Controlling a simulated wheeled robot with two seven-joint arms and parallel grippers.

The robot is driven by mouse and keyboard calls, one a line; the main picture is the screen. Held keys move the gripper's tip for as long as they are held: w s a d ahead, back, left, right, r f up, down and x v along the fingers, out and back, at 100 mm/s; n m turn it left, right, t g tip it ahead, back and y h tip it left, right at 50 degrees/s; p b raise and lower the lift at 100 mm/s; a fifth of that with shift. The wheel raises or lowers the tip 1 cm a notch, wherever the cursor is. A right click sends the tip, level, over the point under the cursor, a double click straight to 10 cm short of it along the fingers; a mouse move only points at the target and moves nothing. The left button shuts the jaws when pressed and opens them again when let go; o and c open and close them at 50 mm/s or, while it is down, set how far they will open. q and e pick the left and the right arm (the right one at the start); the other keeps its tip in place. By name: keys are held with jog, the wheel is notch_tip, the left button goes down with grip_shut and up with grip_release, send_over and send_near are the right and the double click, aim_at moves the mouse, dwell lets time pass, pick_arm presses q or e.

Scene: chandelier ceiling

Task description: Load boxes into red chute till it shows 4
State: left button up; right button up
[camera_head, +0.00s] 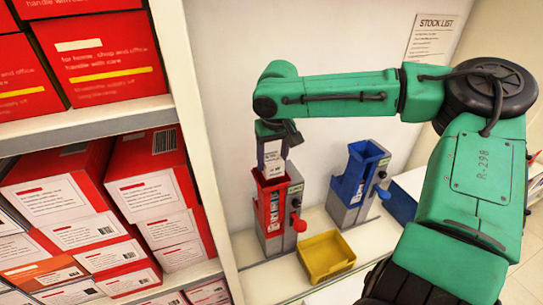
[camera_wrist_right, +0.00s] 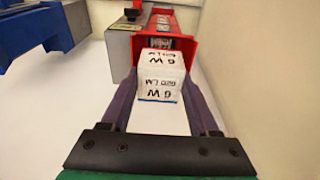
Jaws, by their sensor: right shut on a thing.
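The red chute (camera_head: 271,207) stands on the shelf, with a grey body and a red lever on its right side. My right gripper (camera_head: 272,140) is above its top opening, pointing down. It is shut on a small white box (camera_head: 272,160), held upright at the mouth of the chute. In the right wrist view the white box (camera_wrist_right: 160,88), with dark print, sits between the two fingers (camera_wrist_right: 162,80), in front of the red chute (camera_wrist_right: 172,28). The box's lower end and the chute's count are not clear. My left gripper is not in view.
A blue chute (camera_head: 357,180) stands right of the red one. A yellow bin (camera_head: 326,257) lies in front. A shelf rack with red cartons (camera_head: 100,60) fills the left, its white upright (camera_head: 190,120) close by. A stock list (camera_head: 433,38) hangs on the wall.

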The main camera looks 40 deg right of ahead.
jog(key=shift+w+f, duration=0.2)
jog(key=shift+w, duration=0.3)
jog(key=shift+s+f, duration=0.3)
jog(key=shift+w+f+b, duration=0.15)
jog(key=shift+f+b, duration=0.2)
jog(key=shift+f, duration=0.25)
jog(key=shift+f, duration=0.4)
jog(key=shift+f+b, duration=0.3)
jog(key=shift+b, duration=0.05)
jog(key=shift+f, duration=0.1)
